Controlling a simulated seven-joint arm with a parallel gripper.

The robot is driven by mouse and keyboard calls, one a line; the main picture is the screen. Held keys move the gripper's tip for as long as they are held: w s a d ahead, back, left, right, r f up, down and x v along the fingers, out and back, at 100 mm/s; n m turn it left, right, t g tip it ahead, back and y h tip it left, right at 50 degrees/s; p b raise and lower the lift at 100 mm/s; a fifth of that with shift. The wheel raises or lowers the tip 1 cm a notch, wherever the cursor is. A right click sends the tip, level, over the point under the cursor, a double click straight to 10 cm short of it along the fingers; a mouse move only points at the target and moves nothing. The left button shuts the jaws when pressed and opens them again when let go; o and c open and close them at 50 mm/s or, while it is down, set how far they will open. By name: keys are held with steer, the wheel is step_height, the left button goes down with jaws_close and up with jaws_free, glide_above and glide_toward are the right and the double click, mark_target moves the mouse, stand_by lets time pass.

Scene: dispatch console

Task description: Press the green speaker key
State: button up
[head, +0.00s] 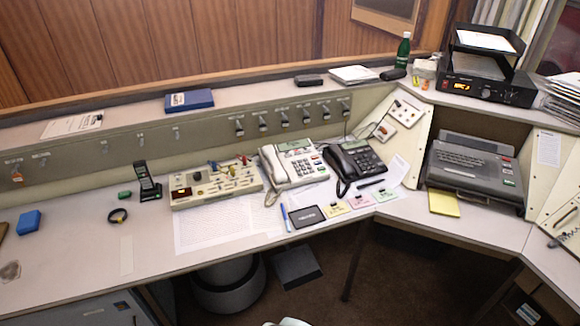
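A white desk phone (301,169) stands near the middle of the desk, its handset on its left side. Small coloured keys, some red and some greenish, show along its right edge. A black desk phone (362,160) stands just right of it. The labels are too small to read, so I cannot tell which green key is the speaker key. My gripper is not in view.
A beige switch panel (212,186) with small levers sits left of the white phone, beside a cordless handset (147,183). Papers, a dark pad (304,216) and sticky notes lie in front of the phones. The left desk front is mostly clear.

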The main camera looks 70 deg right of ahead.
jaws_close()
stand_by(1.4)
